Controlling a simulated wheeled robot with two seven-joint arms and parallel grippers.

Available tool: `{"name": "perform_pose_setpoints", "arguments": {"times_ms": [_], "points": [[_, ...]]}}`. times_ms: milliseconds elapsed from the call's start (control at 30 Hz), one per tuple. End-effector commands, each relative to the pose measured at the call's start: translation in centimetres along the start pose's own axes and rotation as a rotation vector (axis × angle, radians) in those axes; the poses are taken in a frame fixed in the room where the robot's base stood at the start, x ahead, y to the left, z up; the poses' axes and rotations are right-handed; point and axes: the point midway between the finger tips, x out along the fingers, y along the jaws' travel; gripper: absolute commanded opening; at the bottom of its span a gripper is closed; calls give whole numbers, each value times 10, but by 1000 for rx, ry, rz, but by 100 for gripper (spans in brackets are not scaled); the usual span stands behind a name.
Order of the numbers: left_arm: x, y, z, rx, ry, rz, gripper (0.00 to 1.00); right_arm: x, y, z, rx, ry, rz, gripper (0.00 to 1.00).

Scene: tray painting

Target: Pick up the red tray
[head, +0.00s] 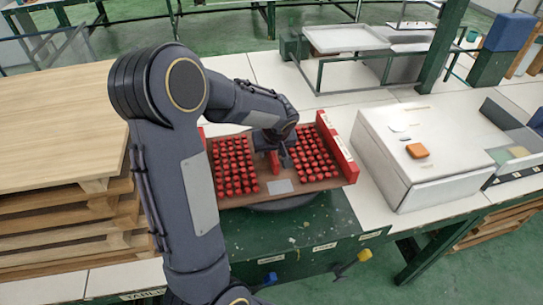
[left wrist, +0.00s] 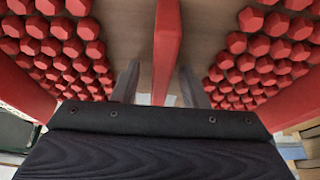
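The red tray (head: 338,150) sits on a dark round support on the green bench. It has a brown base, red end walls and a red bar (left wrist: 167,45) across its middle. Several small red faceted pieces fill both halves. My left gripper (head: 275,160) is over the middle of the tray, partly hidden by my own arm in the head view. In the left wrist view, its two fingers (left wrist: 159,85) are apart, one on each side of the middle bar, with gaps beside it. My right gripper is not in view.
Stacked wooden boards (head: 60,130) stand to the left. A white box (head: 425,165) with an orange block (head: 417,150) on it is close to the tray's right. A metal rack with pale trays (head: 345,38) stands behind. Clamps (head: 350,262) stick out at the bench front.

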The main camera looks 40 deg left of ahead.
Motion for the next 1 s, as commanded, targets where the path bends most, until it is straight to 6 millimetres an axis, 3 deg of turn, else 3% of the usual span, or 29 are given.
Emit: {"name": "perform_pose_setpoints", "arguments": {"times_ms": [200, 500, 1000], "points": [[0, 0, 0, 0, 0, 1, 37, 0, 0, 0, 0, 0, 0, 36], [0, 0, 0, 0, 0, 1, 0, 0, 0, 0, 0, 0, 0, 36], [0, 0, 0, 0, 0, 1, 0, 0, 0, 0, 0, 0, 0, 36]]}}
